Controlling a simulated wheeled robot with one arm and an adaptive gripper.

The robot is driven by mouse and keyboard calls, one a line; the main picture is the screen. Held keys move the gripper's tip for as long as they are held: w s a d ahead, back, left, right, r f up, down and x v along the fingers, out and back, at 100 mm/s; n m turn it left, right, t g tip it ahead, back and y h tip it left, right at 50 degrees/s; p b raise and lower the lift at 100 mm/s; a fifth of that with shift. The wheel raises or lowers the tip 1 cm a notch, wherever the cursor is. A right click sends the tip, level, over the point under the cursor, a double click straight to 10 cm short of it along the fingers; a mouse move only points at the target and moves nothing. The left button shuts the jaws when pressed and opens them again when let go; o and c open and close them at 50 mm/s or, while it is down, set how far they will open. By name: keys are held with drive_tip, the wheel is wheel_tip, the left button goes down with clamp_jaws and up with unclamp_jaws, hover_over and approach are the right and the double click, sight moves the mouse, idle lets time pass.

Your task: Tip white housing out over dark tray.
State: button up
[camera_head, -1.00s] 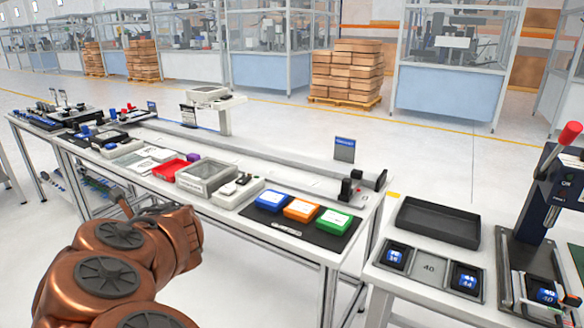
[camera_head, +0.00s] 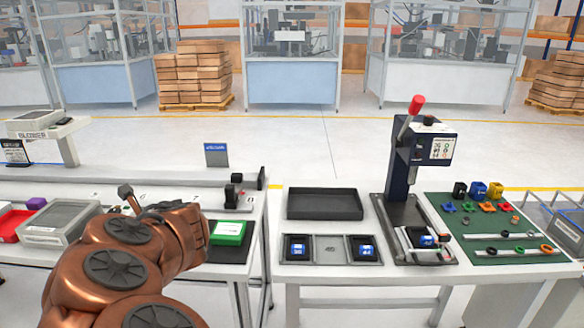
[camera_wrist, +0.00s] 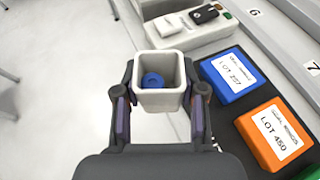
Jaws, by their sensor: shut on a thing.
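The white housing (camera_wrist: 160,102) is a square, open-topped box in the wrist view. My gripper (camera_wrist: 162,92) is shut on it, with one finger against each side. A round blue part (camera_wrist: 153,80) lies inside the housing. The housing's open top faces the wrist camera. In the head view my copper arm hides the housing, and I cannot make out the gripper clearly there. The dark tray (camera_head: 325,205) lies empty on the right-hand table, to the right of my arm and apart from it.
A blue box (camera_wrist: 229,76) and an orange box (camera_wrist: 275,132) lie right of the housing. A green box (camera_head: 228,232) is beside my arm. A lever press (camera_head: 415,185) stands right of the tray. A tray with blue parts (camera_head: 330,249) lies in front. A gap separates the tables.

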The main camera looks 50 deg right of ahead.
drive_tip(key=d+m+h, duration=0.1)
drive_tip(key=d, duration=0.3)
drive_tip(key=d+f+m+h+b, duration=0.1)
drive_tip(key=d, duration=0.4)
drive_tip(key=d+m+h, duration=0.1)
drive_tip(key=d, duration=0.4)
drive_tip(key=shift+w+d+f+h, duration=0.1)
drive_tip(key=shift+f+h, duration=0.1)
drive_tip(key=shift+h, duration=0.1)
drive_tip(key=s+d+m+h+b, duration=0.1)
drive_tip(key=s+d+m+h, duration=0.1)
drive_tip(key=d, duration=0.6)
drive_tip(key=s+d+m+h+b, duration=0.1)
drive_tip(key=s+d+m+h, duration=0.1)
drive_tip(key=d, duration=0.6)
drive_tip(key=s+d+r+m+g+h+b, duration=0.1)
drive_tip(key=s+d+r+m+g+h, duration=0.1)
drive_tip(key=s+d, duration=0.7)
drive_tip(key=s+d+r+m+g+h, duration=0.2)
drive_tip(key=s+d+m+h, duration=0.2)
drive_tip(key=s+d, duration=0.5)
drive_tip(key=d, duration=0.8)
drive_tip(key=shift+r+g+b, duration=0.15)
drive_tip(key=shift+g+b, duration=0.2)
drive_tip(key=shift+g, duration=0.05)
drive_tip(key=shift+f+n+g+p, duration=0.2)
drive_tip(key=shift+n+g+p, duration=0.2)
drive_tip(key=shift+p, duration=0.45)
